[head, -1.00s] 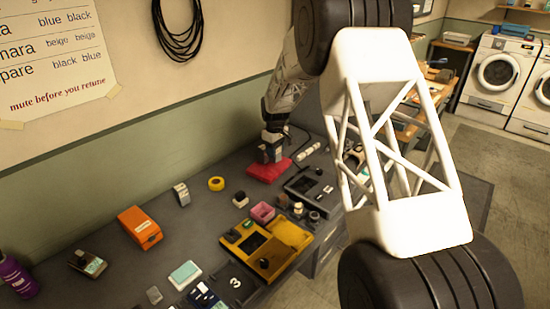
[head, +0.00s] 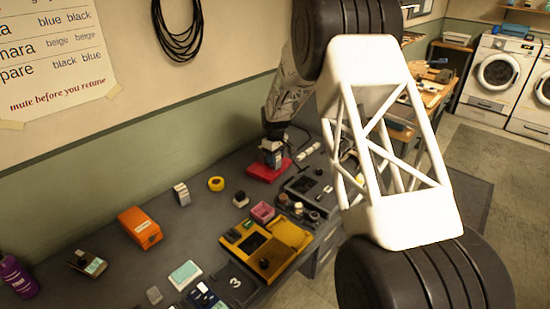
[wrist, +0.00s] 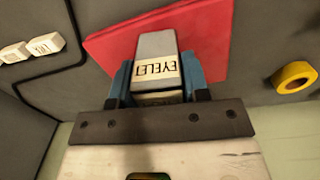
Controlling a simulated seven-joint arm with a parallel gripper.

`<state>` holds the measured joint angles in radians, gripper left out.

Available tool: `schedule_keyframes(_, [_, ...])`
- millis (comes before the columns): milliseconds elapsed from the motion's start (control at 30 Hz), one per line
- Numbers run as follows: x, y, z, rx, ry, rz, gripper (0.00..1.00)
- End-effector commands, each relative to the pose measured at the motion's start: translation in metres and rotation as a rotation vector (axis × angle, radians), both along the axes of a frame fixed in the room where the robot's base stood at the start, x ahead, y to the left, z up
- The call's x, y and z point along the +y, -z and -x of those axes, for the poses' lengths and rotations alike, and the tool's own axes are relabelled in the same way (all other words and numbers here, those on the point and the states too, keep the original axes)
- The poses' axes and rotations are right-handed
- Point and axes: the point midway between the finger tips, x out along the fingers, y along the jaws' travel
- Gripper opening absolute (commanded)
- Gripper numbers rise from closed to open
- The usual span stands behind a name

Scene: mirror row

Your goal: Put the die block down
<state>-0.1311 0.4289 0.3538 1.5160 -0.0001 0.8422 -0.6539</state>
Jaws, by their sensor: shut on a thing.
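The die block is a grey block with a cream label reading "EYELET" (wrist: 157,47), seen in the wrist view. My gripper (wrist: 157,85) is shut on it, with a blue finger on each side. The block is over a red mat (wrist: 205,35); I cannot tell whether it touches the mat. In the head view my gripper (head: 271,158) is small, above the red mat (head: 262,172) at the back of the bench.
Left of the mat stand a yellow tape roll (head: 216,184), a grey block (head: 181,194) and an orange box (head: 140,227). White labelled blocks (wrist: 45,45) lie beside a dark cable.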

Motion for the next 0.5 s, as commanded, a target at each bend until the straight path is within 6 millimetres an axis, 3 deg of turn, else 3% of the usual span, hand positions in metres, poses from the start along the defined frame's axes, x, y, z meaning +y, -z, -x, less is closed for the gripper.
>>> schedule_keyframes(100, [0.0001, 0.0026, -0.0001, 0.0, 0.0, 0.0, 0.13])
schedule_keyframes(133, [0.0, 0.0025, 0.0, 0.0, 0.0, 0.0, 0.47])
schedule_keyframes(267, [0.0, 0.0025, 0.0001, 0.0, 0.0, 0.0, 0.67])
schedule_keyframes(500, [0.0, 0.0024, 0.0001, 0.0, 0.0, 0.0, 0.68])
